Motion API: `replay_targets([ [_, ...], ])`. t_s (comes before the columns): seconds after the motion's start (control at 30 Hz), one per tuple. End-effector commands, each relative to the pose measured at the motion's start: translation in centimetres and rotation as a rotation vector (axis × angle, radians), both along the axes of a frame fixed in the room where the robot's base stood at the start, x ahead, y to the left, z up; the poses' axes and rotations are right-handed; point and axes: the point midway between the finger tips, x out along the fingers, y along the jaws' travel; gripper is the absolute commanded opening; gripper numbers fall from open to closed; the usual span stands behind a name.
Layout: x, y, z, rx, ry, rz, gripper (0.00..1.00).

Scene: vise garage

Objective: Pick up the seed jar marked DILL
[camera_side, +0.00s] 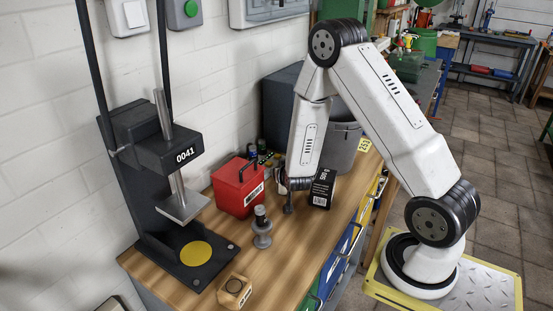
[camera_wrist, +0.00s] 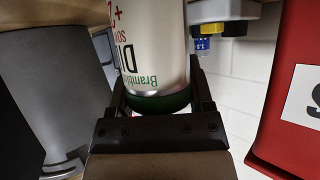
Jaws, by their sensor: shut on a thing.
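A white jar (camera_wrist: 146,50) with a green band at its near end fills the top middle of the wrist view. Its printing is upside down there; the letters "DI" and part of "Brambl" show, and the rest is turned away or cut off. My gripper (camera_wrist: 160,98) is shut on this jar, with one dark finger on each side of the green band. In the side view my gripper (camera_side: 286,196) is low over the bench, between the red box and the black carton. The held jar is mostly hidden there behind my arm.
The red box (camera_side: 238,188) stands close on the left, the black carton (camera_side: 322,188) on the right. A grey bin (camera_side: 341,148) stands behind. Small jars (camera_side: 262,150) stand near the wall. A metal fitting (camera_side: 262,238), wooden block (camera_side: 235,291) and press (camera_side: 160,150) are toward the front.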

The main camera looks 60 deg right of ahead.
Motion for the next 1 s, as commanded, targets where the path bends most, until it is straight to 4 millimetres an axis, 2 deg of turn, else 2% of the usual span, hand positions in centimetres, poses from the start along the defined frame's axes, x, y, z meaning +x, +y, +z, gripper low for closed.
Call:
replay_targets([
  [0.37, 0.1, 0.0, 2.0, -0.002, -0.003, 0.000, 0.08],
  [1.0, 0.0, 0.0, 8.9, -0.002, -0.002, -0.001, 0.08],
])
